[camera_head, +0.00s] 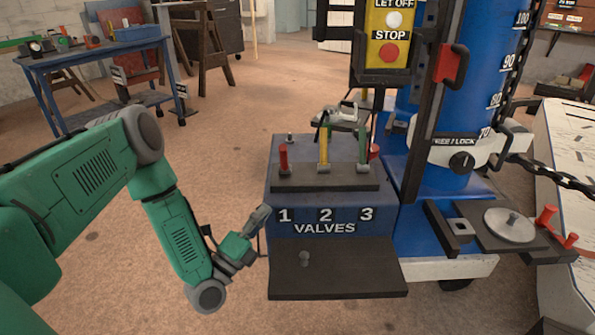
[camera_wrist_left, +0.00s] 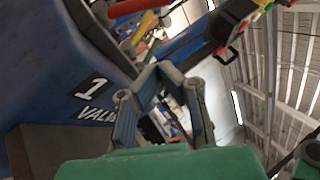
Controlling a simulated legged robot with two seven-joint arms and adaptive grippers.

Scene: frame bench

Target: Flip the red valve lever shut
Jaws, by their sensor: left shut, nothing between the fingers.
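The red valve lever (camera_head: 283,158) stands roughly upright over number 1 on the blue valve box (camera_head: 325,207). In the left wrist view a red lever (camera_wrist_left: 128,7) shows at the top, above the number 1 label. My left gripper (camera_head: 265,212) is at the left front edge of the box, below and to the left of the red lever and apart from it. In the left wrist view its fingers (camera_wrist_left: 159,68) come together at the tips with nothing between them. My right gripper is not in view.
A yellow lever (camera_head: 324,144) and a green lever (camera_head: 363,147) stand right of the red one. A dark shelf (camera_head: 340,275) juts out at the box front. A blue column (camera_head: 440,165) and a STOP panel (camera_head: 390,40) rise behind.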

